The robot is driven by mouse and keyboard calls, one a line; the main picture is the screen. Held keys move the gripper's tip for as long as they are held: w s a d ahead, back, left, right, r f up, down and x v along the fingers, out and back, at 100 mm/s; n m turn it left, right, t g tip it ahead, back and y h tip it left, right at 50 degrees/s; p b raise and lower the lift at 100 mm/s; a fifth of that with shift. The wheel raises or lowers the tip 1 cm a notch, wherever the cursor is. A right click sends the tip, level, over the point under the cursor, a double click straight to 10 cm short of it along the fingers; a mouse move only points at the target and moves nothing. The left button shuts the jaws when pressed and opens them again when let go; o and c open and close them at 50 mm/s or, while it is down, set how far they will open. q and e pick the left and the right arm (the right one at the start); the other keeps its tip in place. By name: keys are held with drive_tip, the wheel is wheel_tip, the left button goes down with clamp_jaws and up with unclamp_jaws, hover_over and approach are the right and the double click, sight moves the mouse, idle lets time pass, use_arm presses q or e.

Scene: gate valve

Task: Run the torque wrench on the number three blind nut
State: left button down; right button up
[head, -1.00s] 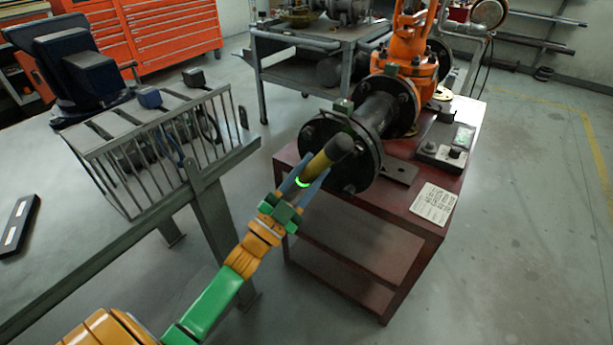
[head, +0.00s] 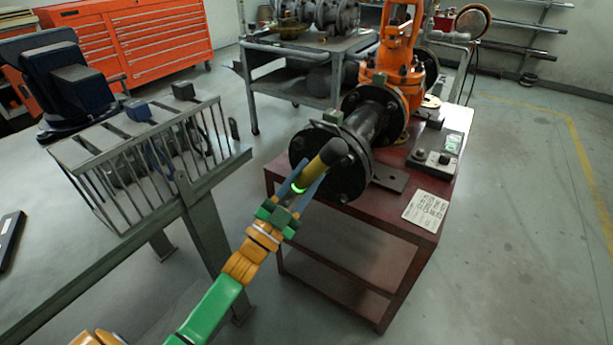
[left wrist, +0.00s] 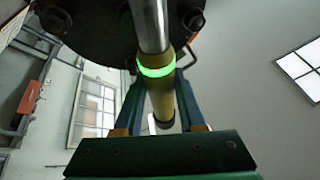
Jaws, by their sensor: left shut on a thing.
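The torque wrench has a yellow grip (head: 317,168), a glowing green ring and a dark rounded end (head: 334,152). My left gripper (head: 303,182) is shut on it, with a finger on each side. The wrench overlaps the face of the black blind flange (head: 299,158) on the valve pipe. In the left wrist view, the yellow grip (left wrist: 162,98) lies between the fingers and a steel shaft runs up past the flange face (left wrist: 88,35). Flange nuts show, one low on the flange (head: 342,198); I cannot read their numbers or see the wrench's working end on a nut. My right gripper is out of view.
The orange valve (head: 398,62) stands on a dark red stand (head: 325,240) with a control box (head: 436,158) and a printed card (head: 426,207). A slotted metal rack (head: 150,160) is on the left. A grey cart (head: 345,58) stands behind. Floor at right is clear.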

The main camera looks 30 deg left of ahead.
use_arm(q)
drive_tip(key=shift+r, duration=0.1)
drive_tip(key=w+b, duration=0.1)
drive_tip(key=w, duration=0.2)
drive_tip(key=shift+w+d, duration=0.15)
idle(0.5)
drive_tip(key=shift+w+b, duration=0.35)
drive_tip(key=shift+w, duration=0.5)
idle(2.4)
drive_tip(key=shift+s+p, duration=0.25)
drive_tip(key=shift+p, duration=0.1)
idle(1.1)
drive_tip(key=shift+w, duration=0.1)
idle(0.8)
